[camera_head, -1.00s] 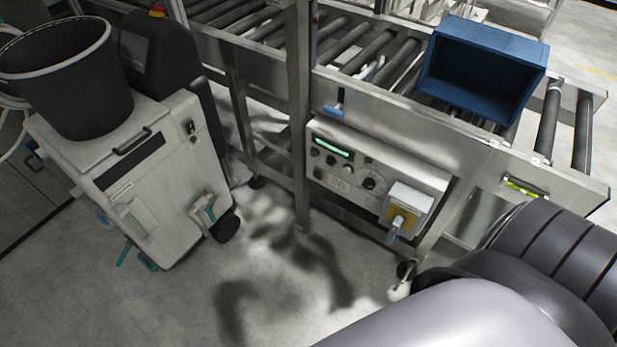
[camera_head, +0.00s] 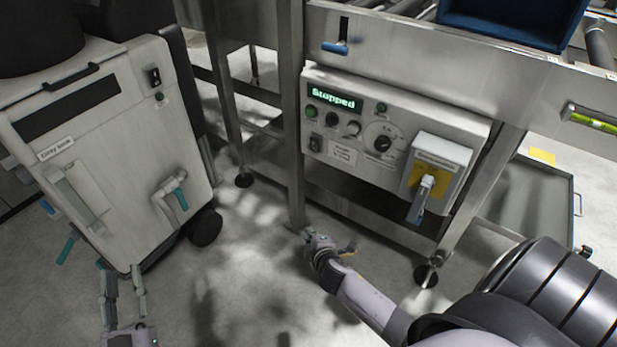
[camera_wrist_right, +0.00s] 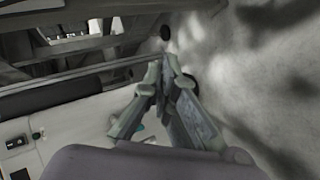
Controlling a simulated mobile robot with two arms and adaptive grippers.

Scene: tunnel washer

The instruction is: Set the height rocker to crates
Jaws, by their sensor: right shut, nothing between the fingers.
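A grey control panel (camera_head: 345,130) hangs under the conveyor, with a green display reading "Stopped". A small dark rocker switch (camera_head: 315,143) sits at its lower left; its label and setting are too small to read. Another dark rocker (camera_head: 153,77) is on the white cart at left. I cannot tell which is the height rocker. My right gripper (camera_head: 306,235) is below the panel, apart from it; in the right wrist view its fingertips (camera_wrist_right: 166,62) meet with nothing between them. My left gripper (camera_head: 122,272) is low at left, in front of the cart, its fingers apart and empty.
The panel also has knobs, a dial (camera_head: 383,143) and a boxed lever switch (camera_head: 422,190) on yellow backing. A blue-handled slider (camera_head: 336,47) is above. A blue crate (camera_head: 520,18) rests on the conveyor. Steel legs (camera_head: 292,120) frame the panel's left side. Floor in front is clear.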

